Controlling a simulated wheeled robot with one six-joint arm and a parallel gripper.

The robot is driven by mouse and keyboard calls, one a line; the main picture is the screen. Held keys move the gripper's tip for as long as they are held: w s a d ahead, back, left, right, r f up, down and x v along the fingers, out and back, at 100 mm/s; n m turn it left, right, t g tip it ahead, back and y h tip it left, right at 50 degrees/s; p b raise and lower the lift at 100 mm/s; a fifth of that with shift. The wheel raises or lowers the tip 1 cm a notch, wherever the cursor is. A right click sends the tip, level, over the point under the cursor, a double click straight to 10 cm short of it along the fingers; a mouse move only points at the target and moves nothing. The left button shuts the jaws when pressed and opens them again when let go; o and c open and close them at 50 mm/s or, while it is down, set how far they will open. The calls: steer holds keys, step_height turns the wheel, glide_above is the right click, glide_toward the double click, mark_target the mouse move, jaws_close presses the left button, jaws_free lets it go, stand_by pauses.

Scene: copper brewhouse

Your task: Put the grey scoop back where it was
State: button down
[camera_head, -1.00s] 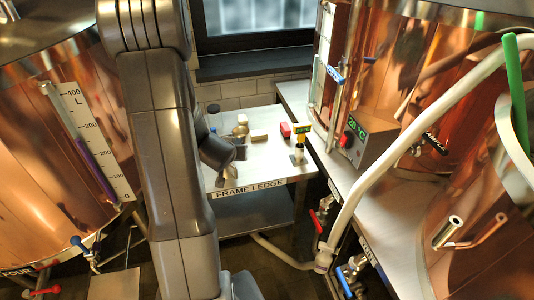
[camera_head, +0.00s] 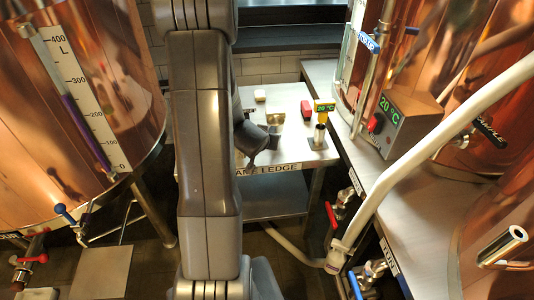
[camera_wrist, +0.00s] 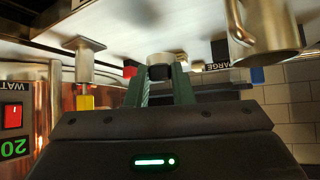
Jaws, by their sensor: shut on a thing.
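My gripper (camera_wrist: 161,88) has its two green fingers closed in the wrist view. A short pale grey rounded piece with a dark end, which I take for the grey scoop (camera_wrist: 160,58), shows between and just beyond the fingertips. Most of its shape is hidden, so I cannot tell how it is tilted. I cannot tell whether the scoop touches the table.
A steel mug (camera_wrist: 268,28) is close in the wrist view. Copper tanks (camera_head: 70,130) and a white hose (camera_head: 430,145) flank the table.

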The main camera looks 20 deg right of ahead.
steer(key=shift+f+b, duration=0.8)
steer(key=shift+f, duration=1.45)
steer(key=shift+f, duration=0.2)
steer(key=c, duration=1.3)
jaws_free()
steer(key=shift+o, duration=0.2)
steer(key=shift+r, duration=0.1)
steer(key=shift+s+a+r, duration=0.1)
steer(key=shift+r, duration=0.25)
steer(key=p+v, duration=0.2)
steer(key=v, duration=0.9)
steer(key=shift+s+p, duration=0.25)
steer(key=shift+p, duration=0.05)
steer(key=shift+a, duration=0.1)
